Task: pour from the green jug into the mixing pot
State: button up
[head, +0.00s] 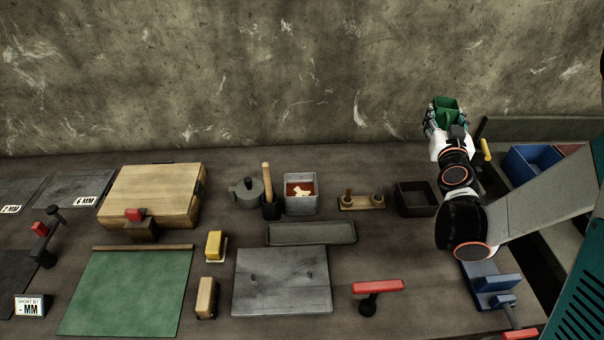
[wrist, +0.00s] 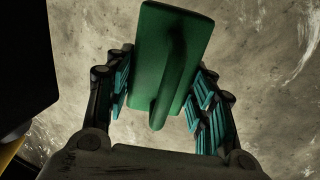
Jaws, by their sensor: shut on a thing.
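The green jug (head: 447,103) is held up in front of the wall, above the back right of the bench. My gripper (head: 445,118) is shut on it. In the wrist view the jug (wrist: 172,45) shows its back and handle, between the teal-padded fingers of my gripper (wrist: 160,92). In the head view its open top shows; its contents cannot be made out. No vessel is marked as the mixing pot. A square grey pot (head: 301,206) with reddish material and pale pieces stands left of the jug. An open dark square container (head: 416,207) stands nearer, below and left of the jug.
A round grey vessel (head: 246,194) and a dark holder with a wooden handle (head: 268,185) stand beside the grey pot. A small wooden rack (head: 362,203) lies between the pot and the dark container. A blue bin (head: 530,165) and blue vise (head: 490,285) are at right.

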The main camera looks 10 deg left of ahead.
notch_tip(320, 180, up, 7)
jog(key=p, duration=0.6)
jog(key=shift+r+p, duration=0.1)
jog(key=shift+p, duration=0.2)
jog(key=shift+f, duration=0.2)
